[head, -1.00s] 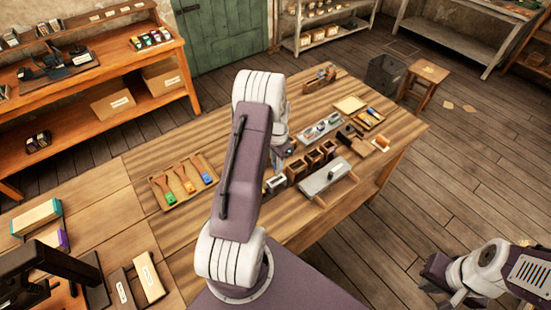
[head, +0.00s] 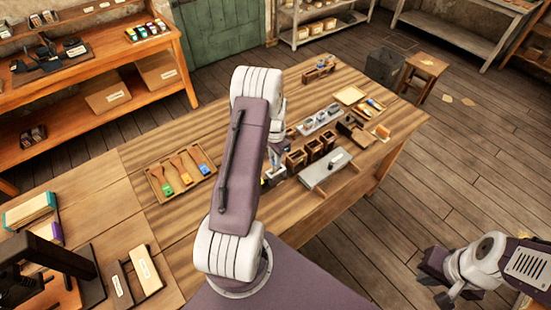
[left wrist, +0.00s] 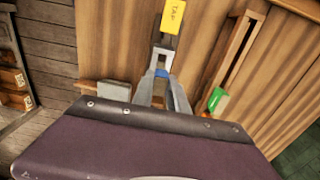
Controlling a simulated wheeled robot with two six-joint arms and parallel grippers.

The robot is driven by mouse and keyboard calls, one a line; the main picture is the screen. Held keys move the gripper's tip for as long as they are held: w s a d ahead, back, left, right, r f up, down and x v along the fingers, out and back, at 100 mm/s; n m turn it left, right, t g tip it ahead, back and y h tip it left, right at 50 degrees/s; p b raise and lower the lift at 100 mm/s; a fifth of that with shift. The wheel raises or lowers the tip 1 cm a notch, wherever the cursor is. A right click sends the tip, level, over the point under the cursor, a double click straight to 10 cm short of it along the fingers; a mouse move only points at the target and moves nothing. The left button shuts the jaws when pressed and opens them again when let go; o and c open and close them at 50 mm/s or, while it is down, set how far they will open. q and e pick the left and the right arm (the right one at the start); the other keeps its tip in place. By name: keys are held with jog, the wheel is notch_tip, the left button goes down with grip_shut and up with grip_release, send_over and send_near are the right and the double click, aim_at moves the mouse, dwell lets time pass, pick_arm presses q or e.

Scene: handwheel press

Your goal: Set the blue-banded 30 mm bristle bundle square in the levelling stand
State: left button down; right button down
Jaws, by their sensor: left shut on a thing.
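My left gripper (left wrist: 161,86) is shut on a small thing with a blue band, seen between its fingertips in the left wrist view. I take this to be the blue-banded bristle bundle (left wrist: 161,73); its bristles cannot be made out. A dark grey piece and a yellow label marked TAP (left wrist: 173,16) show just beyond the fingertips. I cannot tell whether the bundle touches that piece. In the head view my left arm hides most of this spot; a bit of blue shows at the gripper (head: 272,178). I cannot single out the levelling stand with certainty. My right gripper (head: 440,284) hangs off the table at lower right.
A tray (head: 151,187) of several coloured brushes lies left of my left arm. Wooden boxes (head: 314,150) and a grey plate (head: 322,176) stand right of it. A small grey block (left wrist: 114,90) lies near the gripper. The tabletop between the tray and arm is clear.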

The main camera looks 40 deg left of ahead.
pick_arm(q)
jog(key=shift+w, duration=0.15)
jog(key=shift+f, duration=0.15)
jog(key=shift+f+b, duration=1.5)
jog(key=shift+f, duration=0.5)
jog(key=c, duration=1.2)
grip_release()
jog(key=shift+c, duration=0.2)
jog(key=shift+r, duration=0.1)
notch_tip(320, 180, up, 9)
jog(key=shift+f+b, duration=0.1)
jog(key=shift+b, duration=0.8)
